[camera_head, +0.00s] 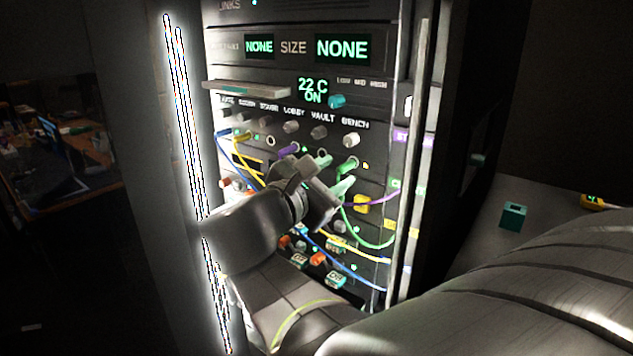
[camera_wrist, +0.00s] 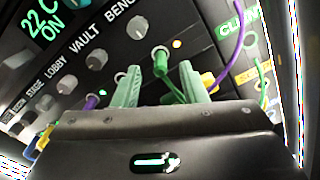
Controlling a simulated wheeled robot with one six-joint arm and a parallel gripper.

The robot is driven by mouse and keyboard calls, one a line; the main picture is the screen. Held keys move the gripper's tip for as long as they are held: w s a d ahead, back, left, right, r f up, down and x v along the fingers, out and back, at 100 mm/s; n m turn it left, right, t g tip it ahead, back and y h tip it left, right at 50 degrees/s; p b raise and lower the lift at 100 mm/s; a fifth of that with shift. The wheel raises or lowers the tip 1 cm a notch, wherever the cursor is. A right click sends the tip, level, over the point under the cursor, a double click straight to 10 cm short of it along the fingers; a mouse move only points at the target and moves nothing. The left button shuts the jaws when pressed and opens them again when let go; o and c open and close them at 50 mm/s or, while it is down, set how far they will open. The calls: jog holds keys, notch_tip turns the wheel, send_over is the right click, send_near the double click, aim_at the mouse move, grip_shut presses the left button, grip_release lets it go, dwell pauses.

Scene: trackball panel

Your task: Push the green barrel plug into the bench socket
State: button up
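The green barrel plug (camera_head: 347,166) is at the socket below the BENCH knob (camera_head: 351,140), with an orange light beside it. In the wrist view the plug (camera_wrist: 160,53) stands at the socket's mouth; I cannot tell how deep it sits. Its green cable (camera_wrist: 172,80) runs down toward the right finger. My gripper (camera_wrist: 160,82) has two pale green fingers spread apart, with the plug's end beyond and between their tips, and a gap on both sides. In the head view my gripper (camera_head: 333,172) is in front of the panel and hides part of it.
A purple plug (camera_wrist: 91,102) sits to the left, close to the left finger. A yellow connector (camera_head: 361,204) and purple, green, yellow and blue cables hang at the right below the socket. Knobs line the row above. A teal box (camera_head: 513,216) lies on the surface at right.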

jog(key=v, duration=1.1)
jog(key=shift+s, duration=0.2)
jog(key=shift+a, duration=0.1)
dwell(0.7)
jog(key=shift+x, duration=4.4)
